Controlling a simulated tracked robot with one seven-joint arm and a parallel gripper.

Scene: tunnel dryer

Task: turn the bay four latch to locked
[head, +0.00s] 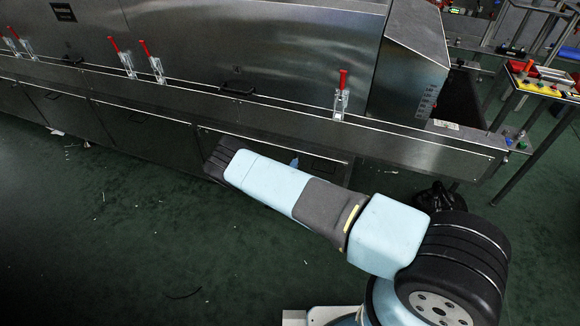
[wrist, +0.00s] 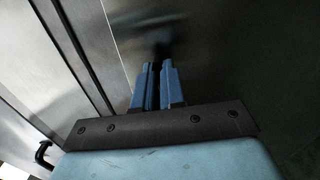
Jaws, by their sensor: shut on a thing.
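My gripper (wrist: 157,66) shows in the wrist view with its two blue fingers close together, shut on a small dark knob-like part (wrist: 162,49), which I take to be the bay four latch. It stands out from a grey metal panel (wrist: 215,60). The part is blurred and partly hidden by the fingers, so its turn position cannot be told. In the head view my arm covers most of this spot; a small blue piece, seemingly a finger, shows just above the arm in front of the lower panel (head: 325,168). No bay label is readable.
The long steel dryer (head: 200,50) has red-handled toggle clamps (head: 342,92) along its ledge and dark pull handles (head: 236,91). The green floor (head: 120,230) in front is mostly clear.

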